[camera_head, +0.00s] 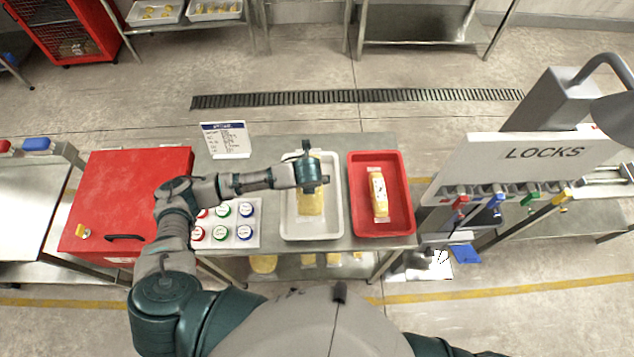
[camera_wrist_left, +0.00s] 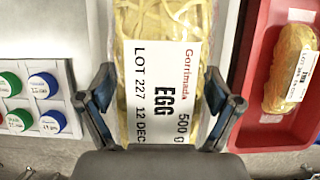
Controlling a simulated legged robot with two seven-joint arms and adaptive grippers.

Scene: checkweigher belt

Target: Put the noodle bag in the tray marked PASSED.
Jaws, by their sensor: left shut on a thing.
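My left gripper (camera_head: 312,184) is shut on a noodle bag (camera_head: 312,203), at the white tray (camera_head: 338,222). In the left wrist view the bag (camera_wrist_left: 165,75) lies between the two fingers (camera_wrist_left: 160,102); its label reads EGG, 500 g, LOT 227, 12 DEC. I cannot tell whether the bag touches the tray floor. A second noodle bag (camera_head: 379,195) lies in the red tray (camera_head: 400,219) to the right. No PASSED marking is readable on either tray. My right gripper is out of view.
A white board with green and blue round caps (camera_head: 246,211) sits left of the white tray. A sign card (camera_head: 226,140) stands behind it. A red box (camera_head: 125,200) is farther left. A LOCKS board (camera_head: 540,155) with coloured locks stands at the right.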

